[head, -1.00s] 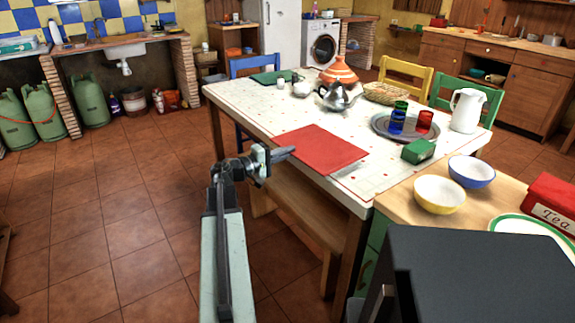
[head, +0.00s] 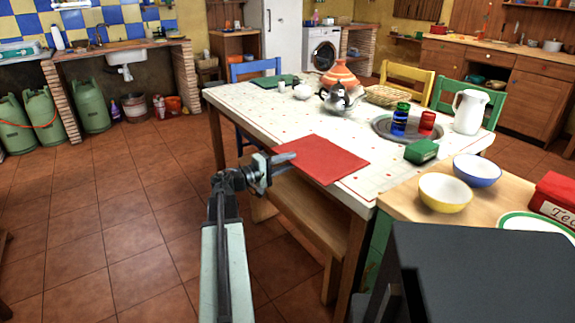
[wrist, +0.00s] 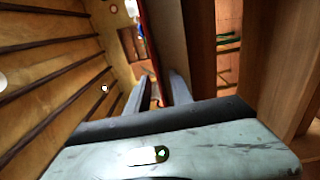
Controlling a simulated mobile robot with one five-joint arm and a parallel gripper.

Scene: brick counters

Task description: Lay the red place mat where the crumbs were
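The red place mat (head: 322,160) lies flat on the white table at its near left edge, its near side reaching the table's rim. My gripper (head: 287,158) is at the mat's left edge, at about table height. Its two fingers show apart in the head view. In the wrist view my gripper (wrist: 160,92) also shows its fingers apart, with a thin dark red edge (wrist: 154,45), apparently the mat's, running between them. I see no crumbs that I can tell from the table's small red marks.
The white table (head: 245,106) also bears a silver tray (head: 381,130) with blue and red glasses, a green box (head: 421,152), a teapot and an orange-striped pot. A wooden bench (head: 313,217) stands below the near edge. Floor to the left is clear.

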